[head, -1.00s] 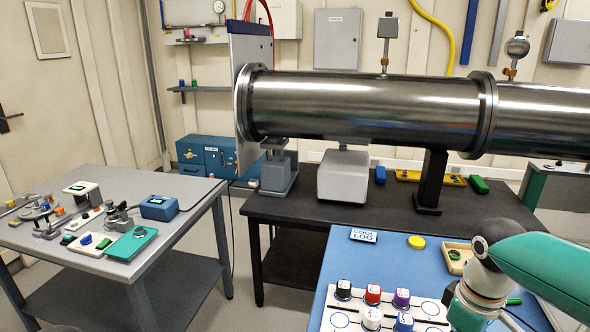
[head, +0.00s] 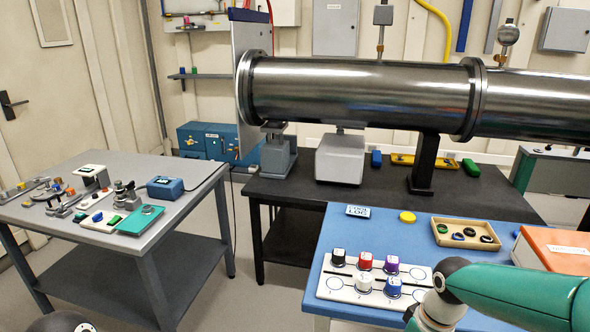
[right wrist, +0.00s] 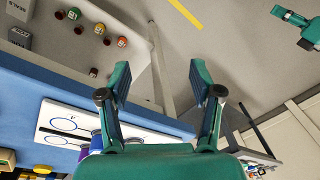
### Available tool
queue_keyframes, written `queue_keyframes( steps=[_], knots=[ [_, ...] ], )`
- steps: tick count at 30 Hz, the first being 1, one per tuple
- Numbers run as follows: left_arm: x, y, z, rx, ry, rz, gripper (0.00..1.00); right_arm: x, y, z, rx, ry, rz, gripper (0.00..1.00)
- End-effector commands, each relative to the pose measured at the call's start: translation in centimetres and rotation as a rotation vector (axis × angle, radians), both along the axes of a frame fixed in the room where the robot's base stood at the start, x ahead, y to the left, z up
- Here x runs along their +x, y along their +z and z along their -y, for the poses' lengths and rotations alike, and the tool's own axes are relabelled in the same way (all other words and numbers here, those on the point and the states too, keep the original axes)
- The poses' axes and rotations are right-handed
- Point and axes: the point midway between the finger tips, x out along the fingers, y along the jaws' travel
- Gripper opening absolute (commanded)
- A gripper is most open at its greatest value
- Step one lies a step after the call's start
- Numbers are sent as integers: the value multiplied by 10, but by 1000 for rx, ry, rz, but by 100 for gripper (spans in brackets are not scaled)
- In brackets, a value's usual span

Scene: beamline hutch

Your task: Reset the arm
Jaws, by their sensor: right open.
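My right arm, teal with a grey joint, comes in from the right in the head view, over the front right of the blue table (head: 375,236). Its gripper is cut off or hidden at the bottom there. In the right wrist view my right gripper (right wrist: 160,80) has its two fingers spread wide, with nothing between them. It is beside the blue table's edge, with grey floor beyond. The white board (head: 340,294) with several lettered knobs lies near the arm. My left gripper is not seen.
A tan tray (head: 449,241) with small round pieces, a yellow disc (head: 407,217) and an orange box (head: 555,249) are on the blue table. A steel tube (head: 360,92) spans the dark table behind. A grey table (head: 165,200) with instruments stands left.

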Motion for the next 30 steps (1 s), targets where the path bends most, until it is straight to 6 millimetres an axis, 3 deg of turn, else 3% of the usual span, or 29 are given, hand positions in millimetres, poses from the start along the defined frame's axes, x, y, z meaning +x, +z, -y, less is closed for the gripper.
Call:
queue_keyframes(
  steps=[7, 12, 15, 21, 30],
  knots=[
    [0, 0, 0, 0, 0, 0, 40, -23, -110, -46, 122, -136, -43, 64],
    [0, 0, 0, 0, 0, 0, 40, -75, -198, -83, 212, -347, -86, 64],
    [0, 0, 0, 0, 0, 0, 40, -106, -229, -95, 234, -470, -100, 64],
    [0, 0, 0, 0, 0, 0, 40, -147, -257, -102, 237, -622, -108, 64],
    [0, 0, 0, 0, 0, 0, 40, -152, -259, -101, 235, -645, -107, 64]
  ],
)
